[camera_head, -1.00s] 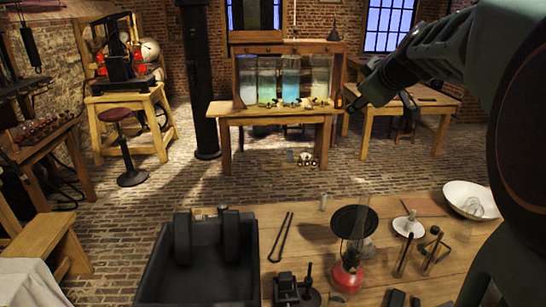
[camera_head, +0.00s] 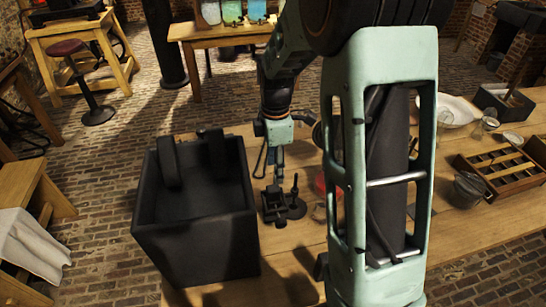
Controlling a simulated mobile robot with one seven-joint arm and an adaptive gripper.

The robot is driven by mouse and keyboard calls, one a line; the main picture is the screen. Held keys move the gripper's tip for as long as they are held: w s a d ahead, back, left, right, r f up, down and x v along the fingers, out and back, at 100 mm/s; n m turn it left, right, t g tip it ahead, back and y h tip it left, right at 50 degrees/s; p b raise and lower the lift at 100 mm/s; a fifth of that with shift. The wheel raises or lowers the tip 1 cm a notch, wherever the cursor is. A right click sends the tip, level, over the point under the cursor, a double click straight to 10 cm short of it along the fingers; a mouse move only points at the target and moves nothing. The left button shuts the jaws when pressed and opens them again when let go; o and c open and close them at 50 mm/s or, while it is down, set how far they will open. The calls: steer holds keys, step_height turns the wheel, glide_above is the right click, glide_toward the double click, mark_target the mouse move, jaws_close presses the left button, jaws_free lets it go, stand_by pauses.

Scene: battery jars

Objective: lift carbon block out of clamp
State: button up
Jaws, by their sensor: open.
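A small black clamp (camera_head: 273,207) stands on the wooden table, right of a large black box. It has a round base part and an upright pin at its right side. My gripper (camera_head: 275,172) points down just above the clamp, with its fingers close over it. The gripper is open. The carbon block cannot be made out clearly; it is dark against the dark clamp and partly behind the fingers. I cannot tell whether the fingers touch it.
The tall black box (camera_head: 195,235) stands close on the left. My arm hides much of the table middle. A white bowl (camera_head: 455,111), glass jars and a wooden slotted tray (camera_head: 505,170) stand on the right.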

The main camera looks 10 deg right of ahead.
mark_target(275, 188)
step_height(275, 188, down, 8)
steer(key=shift+r, duration=0.1)
stand_by(0.4)
steer(key=shift+w, duration=0.1)
jaws_close()
stand_by(0.4)
stand_by(0.4)
step_height(275, 188, up, 12)
steer(key=p, duration=0.6)
steer(key=shift+p, duration=0.3)
stand_by(1.1)
